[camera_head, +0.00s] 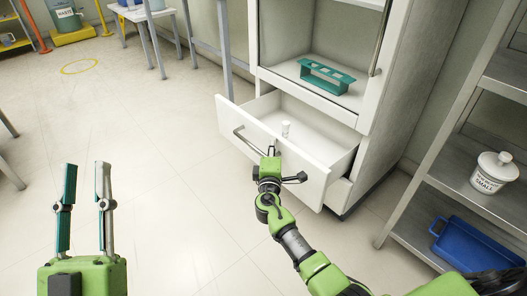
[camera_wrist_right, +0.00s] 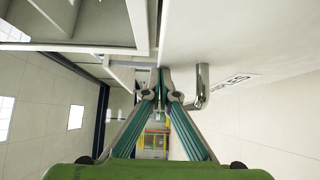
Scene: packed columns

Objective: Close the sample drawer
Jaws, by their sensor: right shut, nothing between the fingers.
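The sample drawer (camera_head: 228,116) is pulled out of the white cabinet in the head view. My left gripper (camera_head: 83,168) is open and empty over the floor at the left.
A teal rack (camera_head: 326,76) sits in the cabinet (camera_head: 395,100) above the drawer. At right, a metal shelf (camera_head: 445,183) holds a white lidded jar (camera_head: 494,172) and a blue tray (camera_head: 478,246). The floor left of the drawer is clear.

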